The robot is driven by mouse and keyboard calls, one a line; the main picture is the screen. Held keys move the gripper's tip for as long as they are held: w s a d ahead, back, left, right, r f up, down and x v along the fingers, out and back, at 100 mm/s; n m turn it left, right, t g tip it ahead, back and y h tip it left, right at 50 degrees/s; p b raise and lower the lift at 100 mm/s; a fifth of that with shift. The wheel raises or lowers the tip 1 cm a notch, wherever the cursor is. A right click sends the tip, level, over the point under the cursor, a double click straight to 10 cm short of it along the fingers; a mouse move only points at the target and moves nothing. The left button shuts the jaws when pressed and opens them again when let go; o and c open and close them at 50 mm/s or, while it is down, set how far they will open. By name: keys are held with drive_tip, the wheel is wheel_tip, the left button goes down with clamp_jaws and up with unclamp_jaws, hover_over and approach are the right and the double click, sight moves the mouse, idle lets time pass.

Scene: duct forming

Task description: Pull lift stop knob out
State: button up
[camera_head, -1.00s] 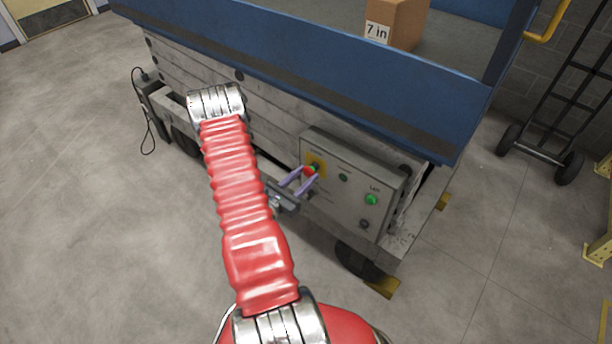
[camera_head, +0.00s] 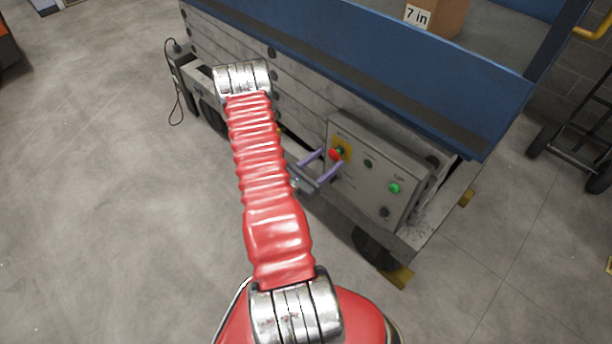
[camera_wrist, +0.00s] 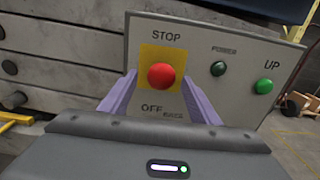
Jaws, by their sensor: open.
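The red lift stop knob (camera_head: 335,155) sits on a yellow plate on the grey control panel (camera_head: 362,184) on the lift's side. In the wrist view the red knob (camera_wrist: 161,76) shows round, with STOP above it and OFF below. My gripper (camera_head: 326,162) is in front of the panel, its two purple fingers apart. In the wrist view my gripper (camera_wrist: 160,92) has one finger on each side of the knob, lower than its top. The fingers do not appear to press on it; whether they reach past its head is unclear.
The panel also has a green UP button (camera_wrist: 264,86) and a dark green power light (camera_wrist: 218,68). The blue lift platform (camera_head: 380,70) overhangs above, carrying a cardboard box (camera_head: 447,18). A hand truck (camera_head: 580,140) stands at right.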

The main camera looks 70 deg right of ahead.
drive_tip(key=v, duration=1.3)
drive_tip(key=shift+d, duration=0.15)
idle(0.5)
